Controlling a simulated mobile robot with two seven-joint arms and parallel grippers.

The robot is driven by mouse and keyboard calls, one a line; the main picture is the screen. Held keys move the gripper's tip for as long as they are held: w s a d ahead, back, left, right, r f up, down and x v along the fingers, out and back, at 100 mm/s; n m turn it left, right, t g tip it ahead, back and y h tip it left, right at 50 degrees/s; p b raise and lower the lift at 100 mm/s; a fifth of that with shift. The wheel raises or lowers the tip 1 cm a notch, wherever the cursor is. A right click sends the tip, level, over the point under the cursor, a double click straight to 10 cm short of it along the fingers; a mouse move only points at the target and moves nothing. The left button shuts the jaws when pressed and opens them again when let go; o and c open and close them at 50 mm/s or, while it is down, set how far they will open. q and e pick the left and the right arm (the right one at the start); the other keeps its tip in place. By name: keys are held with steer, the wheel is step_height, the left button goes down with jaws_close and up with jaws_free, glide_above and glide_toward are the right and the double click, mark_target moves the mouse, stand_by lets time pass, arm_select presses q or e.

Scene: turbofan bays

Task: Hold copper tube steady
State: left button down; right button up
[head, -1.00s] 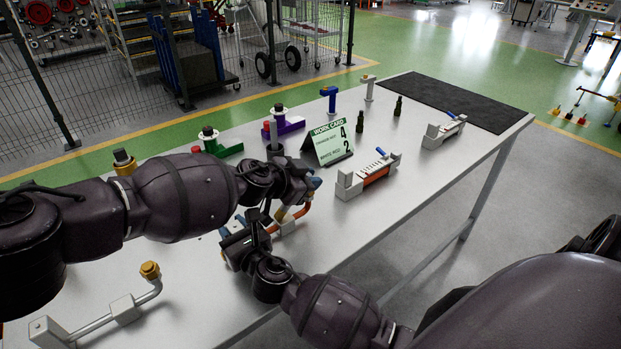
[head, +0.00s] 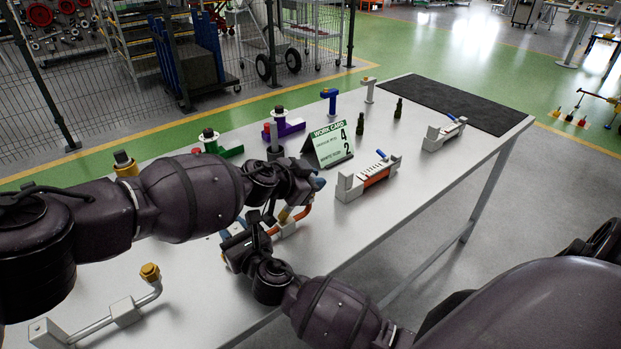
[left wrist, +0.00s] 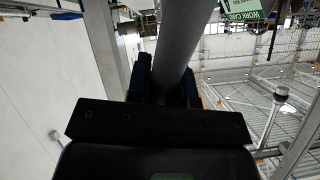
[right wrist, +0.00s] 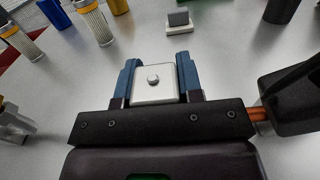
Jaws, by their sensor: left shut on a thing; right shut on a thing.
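The copper tube (head: 303,213) is on the workbench, bent, with a yellow fitting (head: 284,214) at its upper end and a pale block (head: 287,228) on it. It is partly hidden by my arms. A short piece of the copper tube shows in the right wrist view (right wrist: 261,114). My right gripper (head: 229,236) is shut on a white square end block (right wrist: 154,84) with a round stud on top. My left gripper (head: 316,184) is over the copper tube, beside the yellow fitting. In the left wrist view its blue fingers are shut on a grey cylinder (left wrist: 181,45).
A work card (head: 329,146) stands just behind my left gripper. A silver tube (head: 95,328) with a brass nut (head: 150,272) lies front left. Green (head: 222,150) and purple (head: 288,127) fittings stand behind.

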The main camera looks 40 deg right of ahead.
arm_select(q)
steer(key=shift+s, duration=0.35)
steer(key=shift+w, duration=0.1)
steer(key=shift+w+d+f, duration=0.1)
steer(key=shift+w+d, duration=0.2)
steer(key=shift+d, duration=0.05)
steer(key=shift+a, duration=0.15)
steer(key=shift+a, duration=0.7)
steer(key=shift+r, duration=0.2)
steer(key=shift+r, duration=4.45)
